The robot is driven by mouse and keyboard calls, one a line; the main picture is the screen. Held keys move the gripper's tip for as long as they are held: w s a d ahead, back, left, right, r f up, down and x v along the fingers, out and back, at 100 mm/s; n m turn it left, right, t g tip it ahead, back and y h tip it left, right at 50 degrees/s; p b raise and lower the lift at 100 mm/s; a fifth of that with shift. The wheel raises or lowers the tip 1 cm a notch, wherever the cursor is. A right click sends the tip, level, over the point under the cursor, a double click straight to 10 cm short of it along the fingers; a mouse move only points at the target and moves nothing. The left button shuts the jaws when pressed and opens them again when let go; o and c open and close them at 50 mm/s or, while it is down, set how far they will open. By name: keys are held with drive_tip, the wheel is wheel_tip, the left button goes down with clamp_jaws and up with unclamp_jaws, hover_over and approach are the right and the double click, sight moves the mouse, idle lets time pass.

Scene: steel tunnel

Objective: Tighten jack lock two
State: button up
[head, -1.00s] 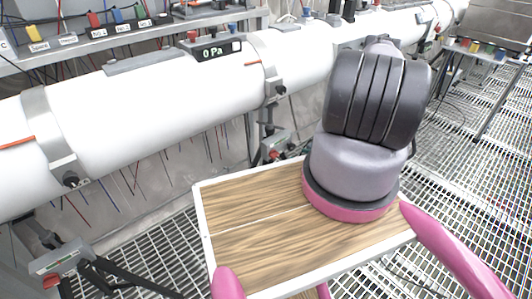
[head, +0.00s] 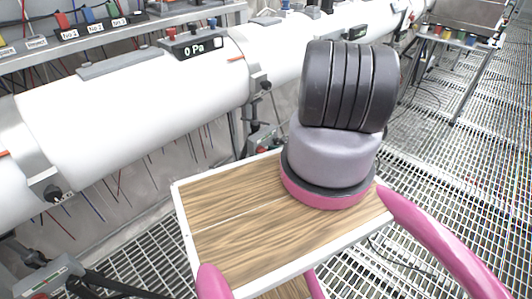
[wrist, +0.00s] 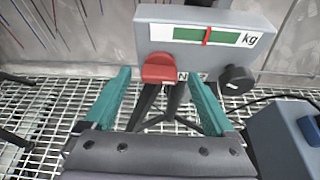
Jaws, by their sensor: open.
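In the wrist view a grey jack head (wrist: 262,32) has a green scale with a red mark and the letters "kg". A red knob (wrist: 158,68) sits on its front face, and a black knob (wrist: 237,79) is at its right. My gripper (wrist: 160,98) is open and empty. Its teal fingers stand left and right below the red knob, apart from it. Lettering beside the red knob is partly hidden. In the head view one jack (head: 262,139) is behind my arm and another (head: 42,278) is at the lower left. My gripper is hidden there.
A long white pipe (head: 140,105) with clamp rings runs across the head view. A "0 Pa" gauge box (head: 203,48) sits on it. In the wrist view a grey box with a blue button (wrist: 288,140) stands close at the right. Grating floor (head: 440,190) is clear at the right.

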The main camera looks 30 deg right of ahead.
drive_tip(key=shift+w+a, duration=0.1)
drive_tip(key=shift+w, duration=0.05)
drive_tip(key=shift+c, duration=0.3)
drive_tip(key=c, duration=1.3)
